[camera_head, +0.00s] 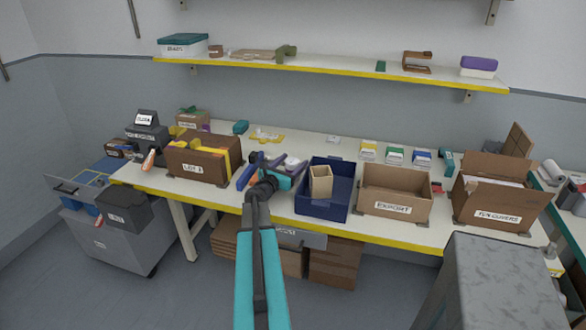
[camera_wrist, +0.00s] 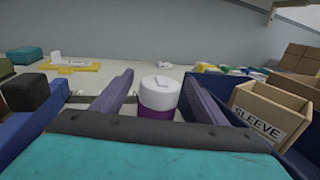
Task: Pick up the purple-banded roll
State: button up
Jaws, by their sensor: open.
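The purple-banded roll (camera_wrist: 158,97) is a white cylinder with a purple band low on its side. It stands upright straight ahead in the wrist view, between the two fingers as seen there. My gripper (camera_wrist: 158,80) is open, with one finger on each side of the roll and a visible gap to each. Whether the roll is fully between the fingertips or just beyond them, I cannot tell. In the head view, my gripper (camera_head: 290,166) is at the middle of the workbench and largely hides the roll. The roll's base is hidden by the gripper body.
A blue bin (camera_head: 325,207) holding a SLEEVE box (camera_head: 320,182) stands close on the right. The EXPORT box (camera_head: 394,192) is further right. The LOT box (camera_head: 198,160) stands left. A blue item with a dark block (camera_wrist: 25,92) lies close left.

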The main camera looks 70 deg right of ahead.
dwell(0.5)
jog(key=c, duration=1.2)
jog(key=shift+o, duration=0.2)
jog(key=shift+r, duration=0.1)
jog(key=shift+r+b, duration=0.3)
jog(key=shift+r, duration=0.35)
jog(key=shift+r+b, duration=0.3)
jog(key=shift+r, duration=0.6)
jog(key=w+a+r+b, duration=0.1)
jog(key=w+a, duration=0.1)
jog(key=a, duration=1.3)
jog(key=shift+w+a+r, duration=0.2)
jog(key=shift+a+r, duration=0.05)
jog(key=shift+r, duration=0.1)
